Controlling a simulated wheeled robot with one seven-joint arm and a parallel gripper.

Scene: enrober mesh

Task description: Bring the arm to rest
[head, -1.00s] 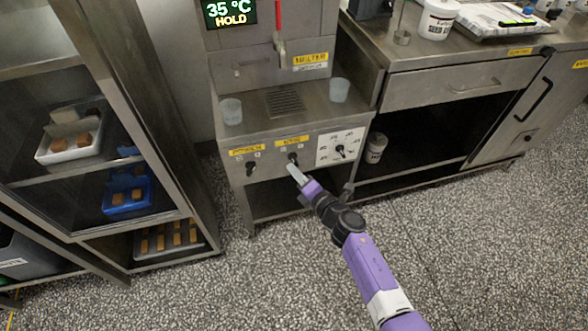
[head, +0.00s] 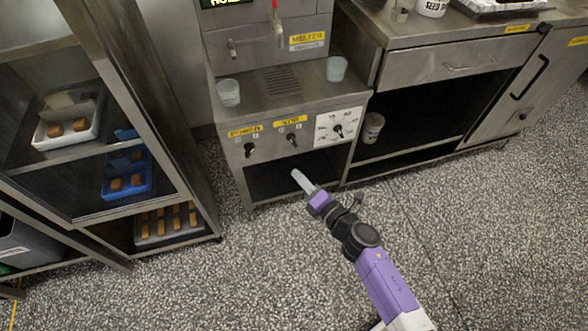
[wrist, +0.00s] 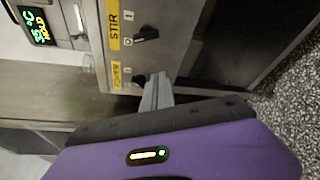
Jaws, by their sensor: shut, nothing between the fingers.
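My arm (head: 385,282) is purple, black and white and reaches up from the lower right of the head view. My gripper (head: 297,174) is shut and empty, in front of the open space below the melter's control panel. In the wrist view my gripper (wrist: 158,82) points at the panel, its tips near the power knob (wrist: 139,80) in the picture. I cannot tell how far the tips are from the panel; no contact shows in the head view.
The melter (head: 285,95) has several knobs and two clear cups (head: 229,93) on its ledge. A glass-sided rack (head: 110,130) with trays stands at left. A steel counter (head: 455,75) with an open shelf stands at right. The speckled floor (head: 480,250) is clear.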

